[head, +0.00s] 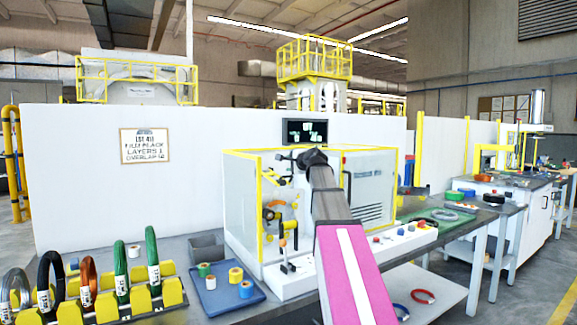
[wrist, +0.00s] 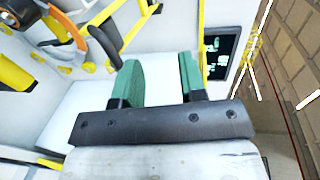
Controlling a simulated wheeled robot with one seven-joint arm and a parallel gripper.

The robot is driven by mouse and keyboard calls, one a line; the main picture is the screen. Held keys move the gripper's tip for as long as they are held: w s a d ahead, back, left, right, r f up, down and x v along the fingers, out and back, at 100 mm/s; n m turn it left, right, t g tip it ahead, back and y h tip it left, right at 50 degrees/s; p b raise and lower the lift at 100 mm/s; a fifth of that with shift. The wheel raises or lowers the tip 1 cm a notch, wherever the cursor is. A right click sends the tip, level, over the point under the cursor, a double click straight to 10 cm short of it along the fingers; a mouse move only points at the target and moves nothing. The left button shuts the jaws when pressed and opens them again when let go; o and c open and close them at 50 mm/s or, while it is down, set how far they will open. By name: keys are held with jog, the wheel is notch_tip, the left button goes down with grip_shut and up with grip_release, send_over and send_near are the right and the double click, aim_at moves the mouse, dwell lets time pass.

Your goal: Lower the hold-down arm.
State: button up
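My gripper shows in the wrist view (wrist: 158,82) with its two green fingers apart and nothing between them. In the head view my arm reaches to the top front of the white wrapping machine (head: 240,200), and the fingers are not clear there. In the wrist view a dark curved bar (wrist: 105,46) stands just left of the left finger, with a small gap or light contact; I cannot tell which. An orange arm-like part (wrist: 66,24) lies further left. I cannot tell for sure which part is the hold-down arm. My arm hides part of the machine.
A blue tray (head: 222,292) with small tape rolls lies left of the machine. A yellow rack (head: 70,312) holds several coils at the front left. The machine has a yellow frame (head: 258,205). A screen (head: 305,131) stands behind it. Red and green rings lie at right.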

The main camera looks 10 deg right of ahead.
jog(key=v, duration=0.8)
jog(key=shift+s, duration=0.35)
jog(key=shift+r, duration=0.1)
